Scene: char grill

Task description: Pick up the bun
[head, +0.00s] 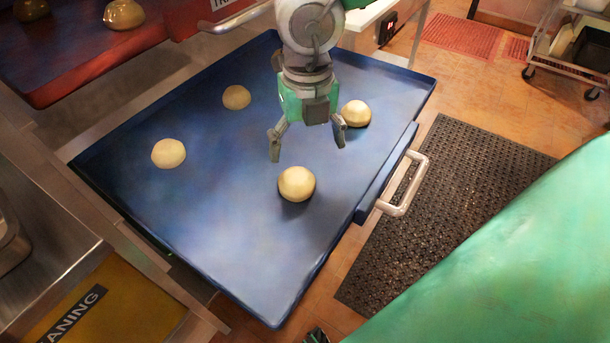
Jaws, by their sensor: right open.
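Several round, pale buns lie apart on a blue tray (230,240) in the head view. The nearest bun (297,184) is right of the tray's middle. Another bun (356,114) is near the right side, one bun (236,97) is toward the back, and one bun (168,153) is at the left. My right gripper (307,151) comes in from the top with its fingers spread and nothing between them. It hangs above the tray, just behind the nearest bun and left of the right-side bun. My left gripper is not in view.
The tray has a raised rim and a metal handle (405,186) on its right. A red tray (75,50) with buns is at the upper left. A metal counter (45,225) borders the left. A black mat (445,205) lies on the tiled floor.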

